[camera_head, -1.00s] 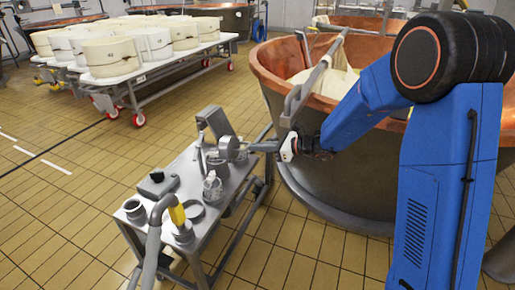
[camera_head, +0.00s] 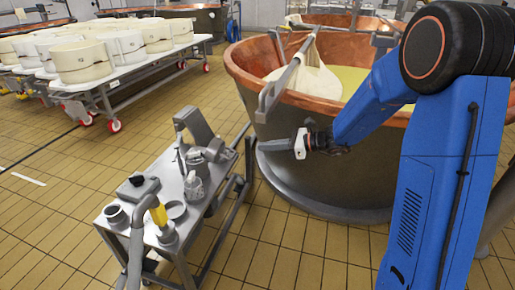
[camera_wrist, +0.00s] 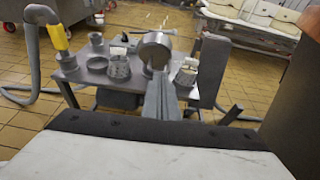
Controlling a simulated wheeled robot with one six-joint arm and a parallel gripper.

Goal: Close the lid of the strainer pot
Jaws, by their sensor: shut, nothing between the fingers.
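The strainer pot is a small grey metal vessel (camera_head: 198,163) on the far half of the small steel cart. Its round grey lid (camera_wrist: 155,46) shows its face to the wrist camera; I cannot tell how far it is tilted or whether it touches the rim. My gripper (camera_head: 277,145) is in the air to the right of the cart, apart from the pot. In the wrist view its narrow grey fingers (camera_wrist: 162,97) are shut and empty, pointing towards the lid and hiding what lies under it.
The steel cart (camera_head: 150,237) also bears a beaker (camera_head: 194,189), a ring (camera_head: 176,211), a grey cup (camera_head: 117,215), a yellow-gripped hose (camera_head: 158,215) and a slanted grey panel (camera_head: 195,125). A large copper vat (camera_head: 245,75) stands close behind my gripper.

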